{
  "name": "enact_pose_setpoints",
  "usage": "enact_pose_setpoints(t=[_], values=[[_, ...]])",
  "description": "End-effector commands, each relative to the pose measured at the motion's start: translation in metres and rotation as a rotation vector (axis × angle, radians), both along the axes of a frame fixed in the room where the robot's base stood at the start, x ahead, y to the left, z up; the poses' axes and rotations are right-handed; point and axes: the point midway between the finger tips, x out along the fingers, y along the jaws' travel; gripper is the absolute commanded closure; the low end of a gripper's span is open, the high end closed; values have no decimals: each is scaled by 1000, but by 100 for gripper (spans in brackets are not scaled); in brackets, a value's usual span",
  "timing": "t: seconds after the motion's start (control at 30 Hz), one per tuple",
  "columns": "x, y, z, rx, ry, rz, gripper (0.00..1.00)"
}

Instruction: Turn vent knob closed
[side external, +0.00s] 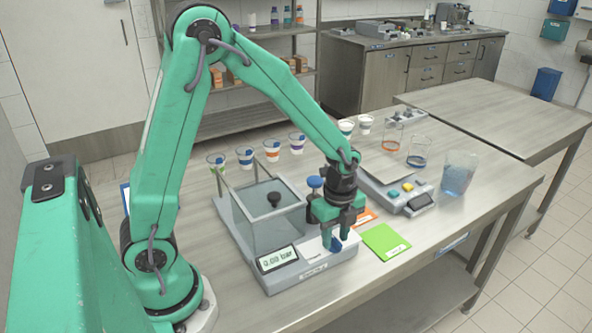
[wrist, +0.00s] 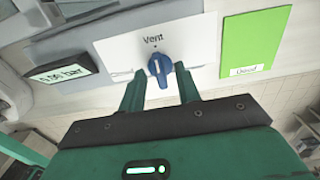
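The vent knob (wrist: 160,70) is a blue dial with a pale pointer line, on a white panel (wrist: 205,40) under the word "Vent". Its line points up toward the label, slightly tilted. In the side view, part of the blue knob (side external: 337,244) shows below my gripper (side external: 334,232). In the wrist view, my gripper (wrist: 159,73) is open, one finger on each side of the knob. Gaps show between the fingers and the knob. The panel is on the front of a grey device whose display (wrist: 62,74) shows a low reading in bar.
A clear chamber (side external: 262,220) with a black knob stands left of my gripper. A green card (side external: 386,242) lies just right of it. The table's front edge is clear.

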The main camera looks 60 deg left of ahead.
Motion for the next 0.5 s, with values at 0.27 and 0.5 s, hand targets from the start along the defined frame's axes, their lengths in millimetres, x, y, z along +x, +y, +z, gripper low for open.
enact_pose_setpoints(t=[0.27,0.5], values=[[0,0,-3,0,0,0,67],[0,0,-3,0,0,0,100]])
